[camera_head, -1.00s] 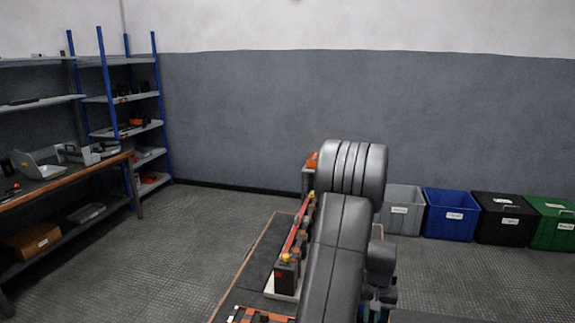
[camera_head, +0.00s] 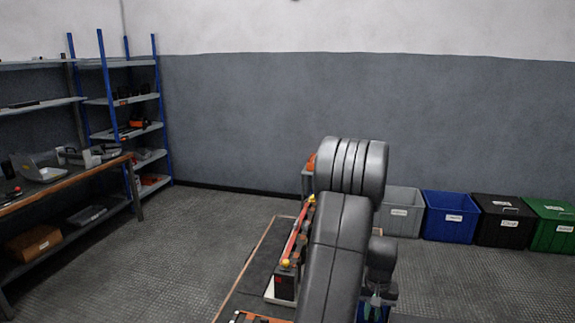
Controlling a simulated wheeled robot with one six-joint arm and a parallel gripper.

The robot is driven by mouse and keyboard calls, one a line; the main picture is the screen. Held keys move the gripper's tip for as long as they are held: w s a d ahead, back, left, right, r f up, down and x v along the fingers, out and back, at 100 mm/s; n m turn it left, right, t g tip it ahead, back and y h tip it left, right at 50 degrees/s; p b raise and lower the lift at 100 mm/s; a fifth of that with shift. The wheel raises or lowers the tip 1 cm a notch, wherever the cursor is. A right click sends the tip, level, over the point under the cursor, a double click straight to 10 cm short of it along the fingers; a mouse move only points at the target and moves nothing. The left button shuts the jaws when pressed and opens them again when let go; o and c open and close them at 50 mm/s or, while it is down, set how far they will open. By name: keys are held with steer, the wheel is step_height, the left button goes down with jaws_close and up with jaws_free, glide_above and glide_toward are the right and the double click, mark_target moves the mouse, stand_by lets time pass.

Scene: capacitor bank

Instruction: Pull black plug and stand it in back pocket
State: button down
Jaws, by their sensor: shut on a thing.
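My arm fills the centre and hides much of the bench behind it. The end of my arm hangs at its right side. What shows of my gripper (camera_head: 376,303) is a small dark part at the bottom edge, partly behind the arm. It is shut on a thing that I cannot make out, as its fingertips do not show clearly. I cannot pick out the black plug or the back pocket. A dark unit (camera_head: 285,284) with a red bar (camera_head: 296,236) and yellow knobs stands left of my arm on the bench (camera_head: 243,276).
An orange-edged item (camera_head: 258,319) is cut off at the bottom. Grey (camera_head: 402,212), blue (camera_head: 449,216), black (camera_head: 503,220) and green (camera_head: 551,222) bins stand along the wall at right. A workbench (camera_head: 75,182) and blue-posted shelves (camera_head: 130,102) are at left. The floor between is clear.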

steer(key=shift+r+p, duration=0.85)
steer(key=shift+r, duration=0.4)
steer(key=shift+s, duration=0.1)
steer(key=shift+s+a+b, duration=0.25)
steer(key=shift+s+b, duration=0.1)
steer(key=shift+s, duration=1.25)
steer(key=shift+s+a+b, duration=0.25)
steer(key=shift+s+b, duration=0.1)
steer(key=shift+s, duration=1.2)
steer(key=shift+s+a+b, duration=0.25)
steer(key=shift+s+b, duration=0.1)
steer(key=shift+s, duration=1.25)
steer(key=shift+f, duration=0.1)
steer(key=shift+f+b, duration=0.65)
steer(key=shift+f, duration=0.1)
steer(key=shift+f+b, duration=0.4)
steer(key=shift+f, duration=0.05)
